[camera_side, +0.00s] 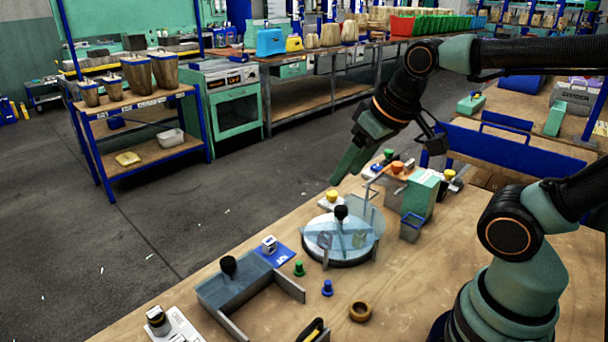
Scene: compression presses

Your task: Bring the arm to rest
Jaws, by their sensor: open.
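My gripper (345,165) hangs in the air above the far edge of the wooden table, its green fingers pointing down and to the left. It is open, and nothing shows between the fingers. Below it stands a round device with a tilted clear disc and a black knob (341,212). My gripper is apart from the device and from the table.
On the wooden table (400,300) are a blue-grey tray with a black knob (228,265), a green peg (299,268), a blue peg (327,288) and a wooden ring (360,311). A green box (421,193) stands right of the disc. A blue-framed shelf (140,103) stands beyond.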

